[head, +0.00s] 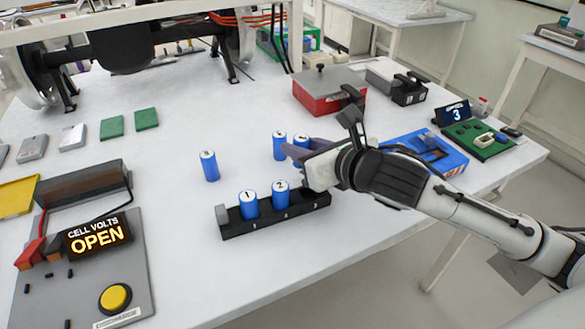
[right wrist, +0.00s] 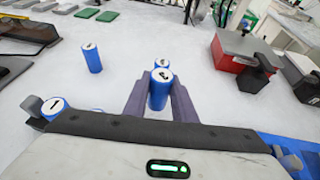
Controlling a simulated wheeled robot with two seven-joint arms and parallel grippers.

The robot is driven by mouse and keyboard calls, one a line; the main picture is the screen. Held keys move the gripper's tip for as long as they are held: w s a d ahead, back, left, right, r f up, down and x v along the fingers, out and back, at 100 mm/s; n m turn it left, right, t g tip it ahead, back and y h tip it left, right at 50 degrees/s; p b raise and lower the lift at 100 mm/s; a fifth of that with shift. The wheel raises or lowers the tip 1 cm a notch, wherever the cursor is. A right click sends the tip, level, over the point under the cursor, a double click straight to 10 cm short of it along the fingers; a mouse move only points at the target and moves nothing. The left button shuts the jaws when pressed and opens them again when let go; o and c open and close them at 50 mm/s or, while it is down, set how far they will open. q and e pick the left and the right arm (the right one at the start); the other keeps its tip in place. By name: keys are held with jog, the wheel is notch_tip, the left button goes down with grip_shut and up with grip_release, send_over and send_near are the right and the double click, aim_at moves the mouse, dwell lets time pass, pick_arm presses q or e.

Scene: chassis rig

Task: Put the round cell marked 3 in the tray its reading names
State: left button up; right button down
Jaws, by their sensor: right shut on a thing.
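My right gripper (head: 296,156) is shut on a blue round cell (right wrist: 159,94) with a white top, behind the rack. The mark on its top looks like a 3 but is not sharp. The cell tester (head: 97,235) at the left reads "CELL VOLTS OPEN". My left gripper is not in view.
One loose cell (head: 279,148) stands just beyond the held one, another (head: 210,167) farther left. A red box (head: 322,95) stands behind; a blue tray (head: 449,160) and a green board (head: 488,150) with a display showing 3 (head: 455,113) are at right.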

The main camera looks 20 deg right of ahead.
jog(key=shift+w+f+b, duration=0.1)
jog(key=shift+f+b, duration=0.4)
jog(key=shift+f, duration=1.85)
jog(key=c, duration=1.5)
grip_release()
jog(key=shift+o, duration=0.2)
